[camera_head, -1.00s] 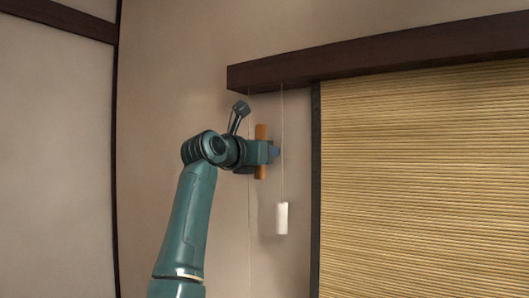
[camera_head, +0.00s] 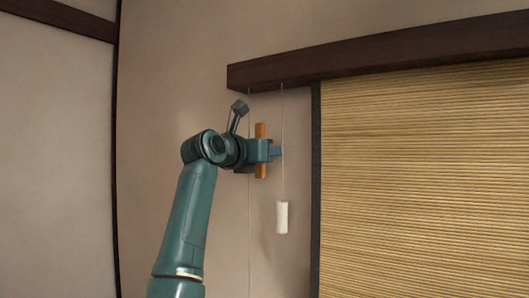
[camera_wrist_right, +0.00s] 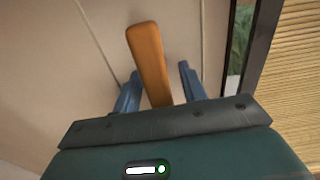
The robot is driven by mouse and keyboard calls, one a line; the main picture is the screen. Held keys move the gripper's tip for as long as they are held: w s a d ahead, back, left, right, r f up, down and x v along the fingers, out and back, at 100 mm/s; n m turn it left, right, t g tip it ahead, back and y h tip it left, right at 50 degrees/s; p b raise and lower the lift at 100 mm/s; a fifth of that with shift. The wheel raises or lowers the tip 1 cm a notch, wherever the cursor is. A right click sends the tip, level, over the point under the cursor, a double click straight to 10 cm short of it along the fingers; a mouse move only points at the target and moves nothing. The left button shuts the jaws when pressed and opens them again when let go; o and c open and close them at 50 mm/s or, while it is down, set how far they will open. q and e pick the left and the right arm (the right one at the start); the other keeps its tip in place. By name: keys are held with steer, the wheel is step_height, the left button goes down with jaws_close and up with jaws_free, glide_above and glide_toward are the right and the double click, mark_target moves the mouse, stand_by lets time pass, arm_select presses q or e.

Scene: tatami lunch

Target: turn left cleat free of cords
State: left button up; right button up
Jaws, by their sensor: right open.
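The wooden cleat (camera_head: 261,171) is on the wall left of the blind, standing nearly upright in the head view. In the right wrist view the cleat (camera_wrist_right: 148,50) passes between the two blue fingers of my right gripper (camera_wrist_right: 160,88). The fingers are apart, with a gap visible on each side of the cleat. In the head view my right gripper (camera_head: 275,151) is across the cleat's middle and hides it. One thin cord (camera_head: 249,225) runs down left of the cleat. Another cord (camera_head: 282,120) hangs to its right. My left gripper is not in view.
A white pull weight (camera_head: 282,217) hangs on the right cord, close below my gripper. A dark wooden beam (camera_head: 380,60) runs above. The bamboo blind (camera_head: 425,180) and its dark frame edge (camera_head: 315,200) are to the right. The wall on the left is bare.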

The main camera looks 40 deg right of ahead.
arm_select(q)
steer(key=b, duration=0.1)
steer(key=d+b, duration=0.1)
steer(key=b, duration=0.2)
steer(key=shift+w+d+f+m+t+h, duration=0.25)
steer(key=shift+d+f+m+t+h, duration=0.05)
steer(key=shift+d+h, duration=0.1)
arm_select(e)
steer(key=v, duration=1.3)
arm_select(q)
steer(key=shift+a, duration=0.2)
arm_select(e)
steer(key=shift+a, duration=0.1)
